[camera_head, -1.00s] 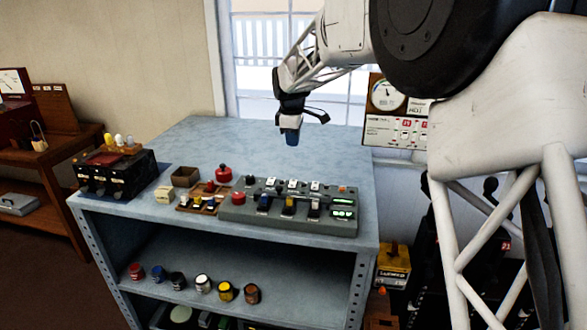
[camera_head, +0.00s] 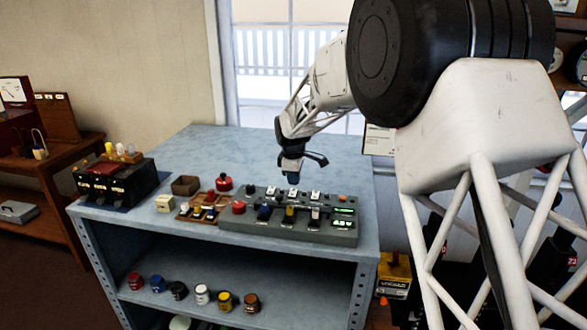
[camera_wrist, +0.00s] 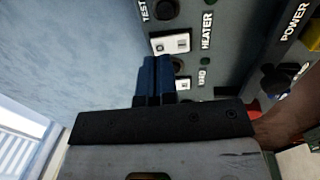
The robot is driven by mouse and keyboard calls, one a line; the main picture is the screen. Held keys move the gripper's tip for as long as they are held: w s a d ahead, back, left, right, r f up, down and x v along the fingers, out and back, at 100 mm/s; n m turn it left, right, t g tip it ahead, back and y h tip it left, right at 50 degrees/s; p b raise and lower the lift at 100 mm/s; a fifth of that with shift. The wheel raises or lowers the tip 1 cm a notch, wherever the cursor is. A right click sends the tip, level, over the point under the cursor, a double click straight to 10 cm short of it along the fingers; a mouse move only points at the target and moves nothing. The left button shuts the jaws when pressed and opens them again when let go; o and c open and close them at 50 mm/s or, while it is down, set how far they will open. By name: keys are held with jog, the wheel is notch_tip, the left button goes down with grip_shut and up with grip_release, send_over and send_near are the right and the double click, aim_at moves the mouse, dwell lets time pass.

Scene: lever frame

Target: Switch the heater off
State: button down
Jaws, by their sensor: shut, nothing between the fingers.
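The grey control console (camera_head: 340,234) sits on the blue-grey bench. In the wrist view, a white-plated switch (camera_wrist: 170,43) lies beside the word HEATER on the console; which way it is set is too small to tell. A second white-plated switch (camera_wrist: 182,84), labelled LOAD, is partly hidden by my fingers. My gripper (camera_head: 292,178) is shut and empty, pointing down just above the console's back row of switches. In the wrist view my blue fingertips (camera_wrist: 158,62) appear right beside the HEATER switch; I cannot tell whether they touch it.
A black TEST button (camera_wrist: 163,10) is close by the HEATER switch. Coloured levers stand along the console's front. A red button (camera_head: 239,207), a small wooden switch board (camera_head: 190,216) and a red-topped object (camera_head: 224,184) are to the left. The bench's back is clear.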

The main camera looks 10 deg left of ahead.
aim_at(293, 193)
jog(key=shift+w+f, duration=0.15)
jog(key=shift+f, duration=1.2)
jog(key=shift+w+f, duration=0.1)
jog(key=shift+f, duration=0.2)
jog(key=shift+s, duration=0.25)
jog(key=shift+s+r, duration=0.15)
jog(key=shift+s, duration=0.4)
jog(key=shift+r, duration=0.15)
notch_tip(293, 193, up, 14)
jog(key=s, duration=0.1)
jog(key=shift+s, duration=0.35)
